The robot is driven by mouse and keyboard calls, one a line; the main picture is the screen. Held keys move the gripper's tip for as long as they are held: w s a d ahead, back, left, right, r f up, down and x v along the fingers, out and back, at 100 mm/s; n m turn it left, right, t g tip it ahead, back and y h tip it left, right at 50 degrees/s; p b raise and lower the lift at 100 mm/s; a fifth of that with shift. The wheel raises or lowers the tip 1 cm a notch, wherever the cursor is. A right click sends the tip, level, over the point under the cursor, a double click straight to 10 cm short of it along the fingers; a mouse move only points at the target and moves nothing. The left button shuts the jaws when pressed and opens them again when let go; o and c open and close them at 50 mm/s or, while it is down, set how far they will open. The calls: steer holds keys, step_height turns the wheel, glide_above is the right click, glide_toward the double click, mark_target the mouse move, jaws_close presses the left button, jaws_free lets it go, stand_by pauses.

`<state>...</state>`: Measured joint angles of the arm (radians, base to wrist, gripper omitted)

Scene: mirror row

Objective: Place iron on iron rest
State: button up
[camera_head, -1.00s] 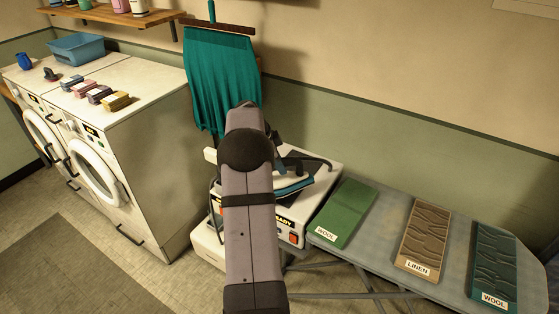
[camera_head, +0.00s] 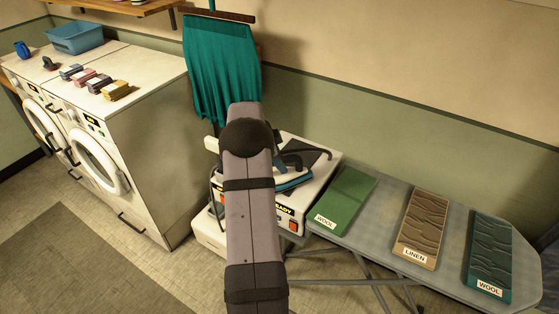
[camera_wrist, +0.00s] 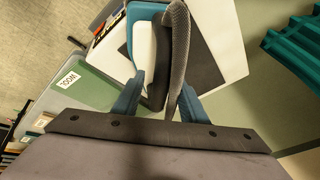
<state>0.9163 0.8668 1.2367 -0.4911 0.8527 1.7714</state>
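The iron (camera_head: 296,181) has a teal and white body and a dark handle. It shows at the steam station in the head view, partly behind my arm. In the wrist view the iron (camera_wrist: 146,48) reaches up out of the top edge. My gripper (camera_wrist: 163,85) has its two teal fingers on either side of the dark grey handle, close against it. My gripper is hidden behind my arm in the head view. The iron rest appears to be the dark pad (camera_wrist: 205,55) on the white station top; the iron overlaps its left side. I cannot tell whether they touch.
The white station (camera_head: 291,212) stands at the left end of the ironing board (camera_head: 375,228). Green, brown and teal labelled pads lie on the board. A teal cloth (camera_head: 222,75) hangs behind. Washing machines (camera_head: 130,120) stand at left. A dark cord loops beside the iron.

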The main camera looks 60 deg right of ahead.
steer(key=shift+r, duration=0.1)
steer(key=b+v, duration=0.3)
steer(key=v, duration=0.9)
steer(key=shift+b, duration=0.35)
steer(key=w+a+f+n+t+y, duration=0.1)
steer(key=w+a+f+n, duration=0.15)
steer(key=a+n, duration=0.65)
steer(key=w+a+f+n+t+y, duration=0.1)
steer(key=w+a+f+n, duration=0.2)
steer(key=a, duration=1.3)
steer(key=s+a+f+n+y, duration=0.1)
steer(key=s+a+f+n, duration=0.2)
steer(key=s+a+n, duration=0.4)
steer(key=s+a+f+n+y, duration=0.1)
steer(key=s+a+f+n, duration=0.2)
steer(key=a, duration=1.2)
steer(key=s+n, duration=0.3)
steer(key=n, duration=0.2)
steer(key=shift+s+f+y, duration=0.25)
steer(key=shift+s+y, duration=0.05)
steer(key=shift+s, duration=0.1)
